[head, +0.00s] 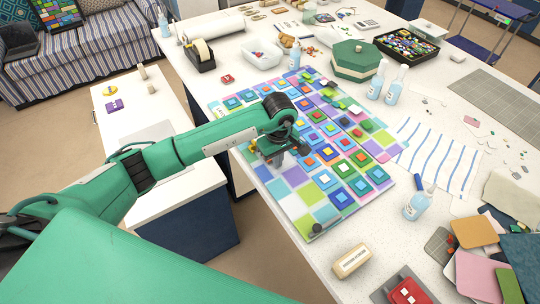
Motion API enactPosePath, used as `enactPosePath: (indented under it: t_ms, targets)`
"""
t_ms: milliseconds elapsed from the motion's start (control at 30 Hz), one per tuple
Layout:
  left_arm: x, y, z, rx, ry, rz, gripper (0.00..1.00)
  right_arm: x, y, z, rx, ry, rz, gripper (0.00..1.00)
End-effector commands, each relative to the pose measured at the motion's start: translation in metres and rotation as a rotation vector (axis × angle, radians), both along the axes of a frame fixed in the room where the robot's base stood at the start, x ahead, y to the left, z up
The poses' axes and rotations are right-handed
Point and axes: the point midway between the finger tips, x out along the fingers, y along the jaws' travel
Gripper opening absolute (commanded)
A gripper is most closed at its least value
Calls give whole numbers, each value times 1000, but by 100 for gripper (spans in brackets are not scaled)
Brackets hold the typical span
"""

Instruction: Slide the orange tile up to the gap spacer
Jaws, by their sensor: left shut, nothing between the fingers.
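A panel of coloured square tiles (297,213) lies on the white worktop. Several stacked tiles on it have orange or red-orange squares, so I cannot tell which is the orange tile. I cannot make out the gap spacer; it may be too small or hidden behind my arm. My left gripper (275,161) is shut and empty, pointing down at the left part of the panel. Its wrist hides some tiles, and I cannot tell whether its fingertips touch one. My right gripper is not in view.
A small dark knob (317,228) sits at the panel's near corner. A green hexagonal box (357,60) and clear bottles (393,92) stand beyond the panel. A tape dispenser (201,60) stands at the far left.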

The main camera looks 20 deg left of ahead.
Motion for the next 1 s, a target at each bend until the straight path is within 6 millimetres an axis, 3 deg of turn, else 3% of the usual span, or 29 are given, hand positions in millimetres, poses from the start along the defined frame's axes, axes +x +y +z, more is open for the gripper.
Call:
enactPosePath:
  t_ms: [1000]
  targets:
    - [6,8,0,0,0,0,0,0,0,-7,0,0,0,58]
